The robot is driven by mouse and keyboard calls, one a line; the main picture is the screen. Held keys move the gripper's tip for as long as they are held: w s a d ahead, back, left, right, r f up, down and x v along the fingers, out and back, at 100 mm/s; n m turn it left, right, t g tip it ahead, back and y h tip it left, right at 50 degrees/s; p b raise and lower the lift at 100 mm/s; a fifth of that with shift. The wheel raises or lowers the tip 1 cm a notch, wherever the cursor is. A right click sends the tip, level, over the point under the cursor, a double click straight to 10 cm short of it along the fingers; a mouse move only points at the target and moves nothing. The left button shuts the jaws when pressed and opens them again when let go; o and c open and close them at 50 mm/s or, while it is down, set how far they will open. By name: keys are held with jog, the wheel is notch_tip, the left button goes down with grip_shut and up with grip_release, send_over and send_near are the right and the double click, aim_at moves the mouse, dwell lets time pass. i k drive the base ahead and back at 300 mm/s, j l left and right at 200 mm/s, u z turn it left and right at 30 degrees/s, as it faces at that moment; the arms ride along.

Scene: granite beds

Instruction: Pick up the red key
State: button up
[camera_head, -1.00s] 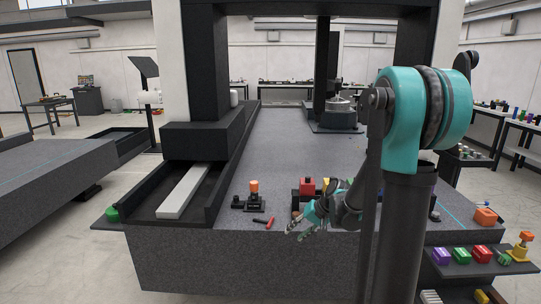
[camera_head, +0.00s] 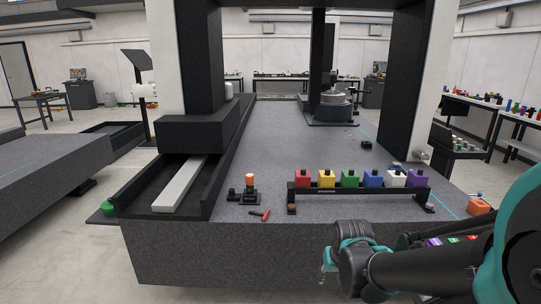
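A small red-handled item (camera_head: 266,215) with a dark end lies on the granite bed near its front edge. It may be the red key, but it is too small to tell. A red block (camera_head: 302,180) with a dark top stands at the left end of a row on a black rack. My gripper (camera_head: 326,274) is low in front of the bed, right of and nearer than the small red item, apart from it. Its fingers are partly hidden by its own body, and I see nothing held.
The black rack (camera_head: 357,193) also bears yellow, green, blue, white and purple blocks. A dark fixture with an orange top (camera_head: 249,184) stands behind the small red item. An orange block (camera_head: 480,207) sits at the right. The bed's middle is clear.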

aim_at(265, 215)
jog(key=i, duration=0.95)
